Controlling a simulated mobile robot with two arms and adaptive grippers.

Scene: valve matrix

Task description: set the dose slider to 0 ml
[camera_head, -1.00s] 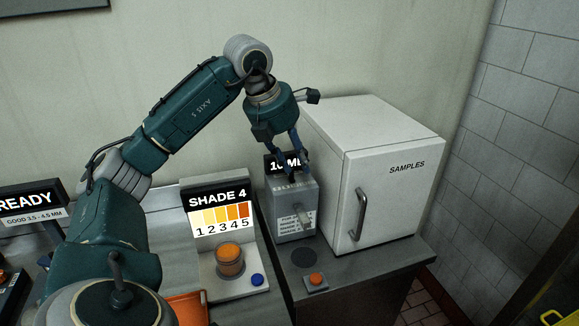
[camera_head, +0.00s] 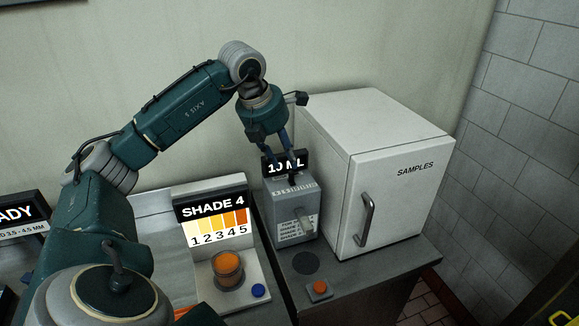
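The grey doser box (camera_head: 287,212) stands on the counter left of the white cabinet. Its black display (camera_head: 270,163) reads 10 ML, partly covered by my gripper. A marked scale runs along the box's top edge, and a dark slider knob (camera_head: 293,180) seems to stand there. My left gripper (camera_head: 289,168) points down at the top of the box, its fingers in front of the display. The fingertips are small and dark, so I cannot tell whether they grip the knob. My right gripper is not in view.
The white SAMPLES cabinet (camera_head: 400,130) stands close on the right. On the left is the SHADE 4 unit (camera_head: 211,208) with an orange cup (camera_head: 227,264) and a blue button (camera_head: 258,291). An orange button (camera_head: 320,288) sits in front of the doser.

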